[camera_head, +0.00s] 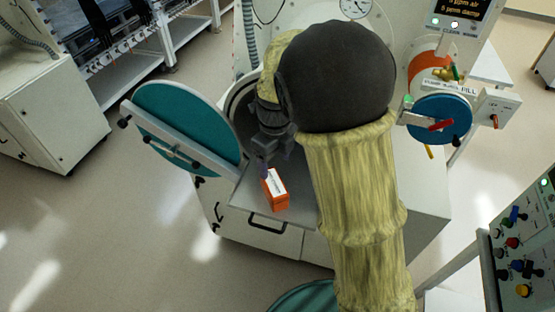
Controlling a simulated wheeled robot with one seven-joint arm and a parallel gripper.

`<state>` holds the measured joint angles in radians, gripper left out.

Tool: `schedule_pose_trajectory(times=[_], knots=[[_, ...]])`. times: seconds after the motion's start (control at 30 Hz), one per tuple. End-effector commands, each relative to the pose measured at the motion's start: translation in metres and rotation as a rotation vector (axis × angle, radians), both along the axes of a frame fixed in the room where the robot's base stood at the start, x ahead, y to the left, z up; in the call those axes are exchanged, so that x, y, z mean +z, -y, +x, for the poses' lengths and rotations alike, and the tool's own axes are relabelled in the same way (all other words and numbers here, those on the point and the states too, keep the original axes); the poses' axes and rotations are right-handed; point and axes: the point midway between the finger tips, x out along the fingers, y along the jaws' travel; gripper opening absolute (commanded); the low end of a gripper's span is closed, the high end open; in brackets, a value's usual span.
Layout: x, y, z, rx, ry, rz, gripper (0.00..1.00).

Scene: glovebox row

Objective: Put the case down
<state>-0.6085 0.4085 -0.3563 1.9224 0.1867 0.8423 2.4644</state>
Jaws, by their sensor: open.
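The case (279,203) is a small orange box with a white label on its top. It appears to rest on the grey shelf (243,198) in front of the round port. My gripper (262,168) is open and points down at the far end of the case. Its fingertips are dark and small here, and I cannot tell whether they touch the case. My arm, in a yellowish sleeve with a black joint, hides much of the port and the right part of the shelf.
A round teal door (187,122) stands open left of the shelf. A blue disc valve (440,119) with a red handle is at the right. A control panel (522,245) with coloured knobs stands at the lower right. The floor at the lower left is clear.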

Motion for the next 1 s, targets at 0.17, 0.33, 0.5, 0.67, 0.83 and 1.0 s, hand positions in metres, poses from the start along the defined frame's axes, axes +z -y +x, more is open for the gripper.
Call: schedule_pose_trajectory(times=[0.17,0.33,0.5,0.67,0.83,1.0], knots=[[0.0,0.0,0.0,-0.001,0.0,0.0,0.69],[0.0,0.001,0.0,-0.001,0.0,0.0,0.69],[0.0,0.002,0.0,0.006,0.0,0.001,0.69],[0.0,0.013,-0.005,0.117,0.009,0.007,0.69],[-0.001,0.038,-0.017,0.393,0.033,0.012,0.69],[-0.002,0.062,-0.032,0.715,0.067,0.004,0.69]])
